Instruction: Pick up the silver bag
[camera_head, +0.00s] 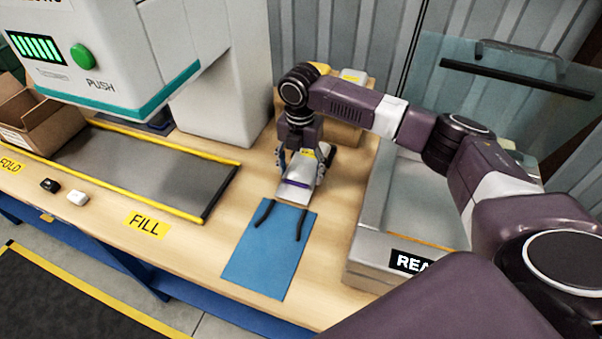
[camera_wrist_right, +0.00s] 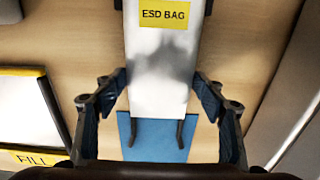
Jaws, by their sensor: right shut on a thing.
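The silver bag (camera_head: 296,192), a flat pale pouch with a yellow label and a purple strip in the head view, is under my right gripper (camera_head: 302,172). The right wrist view shows the bag (camera_wrist_right: 160,75) from above, with its yellow "ESD BAG" label at the top. The fingers of the right gripper (camera_wrist_right: 160,100) are shut on its two long sides. Its near end reaches the far edge of a blue sheet (camera_head: 262,262). I cannot tell whether the bag is clear of the table. My left gripper is not in view.
Two dark curved strips lie on the blue sheet. Right of it stands a grey tray (camera_head: 362,262) with a partly hidden label. A yellow-edged dark mat (camera_head: 165,170) and a "FILL" label (camera_head: 147,225) are to the left. A cardboard box (camera_head: 345,132) stands behind the gripper.

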